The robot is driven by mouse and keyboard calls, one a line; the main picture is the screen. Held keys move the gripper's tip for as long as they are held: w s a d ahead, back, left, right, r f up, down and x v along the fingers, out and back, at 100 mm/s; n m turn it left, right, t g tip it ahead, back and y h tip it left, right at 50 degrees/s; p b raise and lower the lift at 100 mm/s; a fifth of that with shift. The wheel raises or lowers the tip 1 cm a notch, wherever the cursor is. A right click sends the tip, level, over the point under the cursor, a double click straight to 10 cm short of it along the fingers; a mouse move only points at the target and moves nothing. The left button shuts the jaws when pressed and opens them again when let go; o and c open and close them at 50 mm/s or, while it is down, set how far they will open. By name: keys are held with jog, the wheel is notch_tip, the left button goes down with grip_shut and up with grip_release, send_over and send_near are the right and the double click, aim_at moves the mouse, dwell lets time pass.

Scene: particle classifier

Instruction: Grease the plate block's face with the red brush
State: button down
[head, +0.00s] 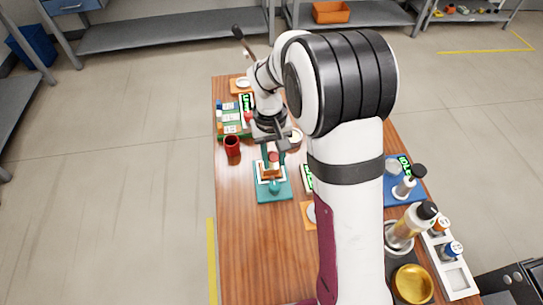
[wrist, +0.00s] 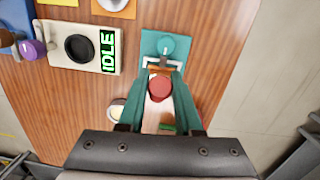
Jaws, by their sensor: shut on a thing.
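My gripper (wrist: 160,82) has its teal fingers closed around the red brush (wrist: 159,88), whose round red end faces the wrist camera. The brush's red top also shows in the head view (head: 274,156). The plate block (wrist: 166,45) is teal with a round knob and a pale frame, just beyond the fingertips in the wrist view. In the head view the plate block (head: 273,193) lies on the table directly under my gripper (head: 270,160). The brush's lower end is hidden by its red top and the fingers, so I cannot tell whether it touches the face.
A red cup (head: 232,146) stands left of the plate block. A device with a green IDLE display (wrist: 108,50) lies nearby. Bottles and a gold bowl (head: 412,284) stand at the table's near right. Bare wood (head: 240,240) lies in front of the block.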

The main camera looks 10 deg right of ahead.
jog(key=shift+s, duration=2.65)
jog(key=shift+w, duration=3.05)
jog(key=shift+r, duration=3.05)
jog(key=shift+r, duration=1.5)
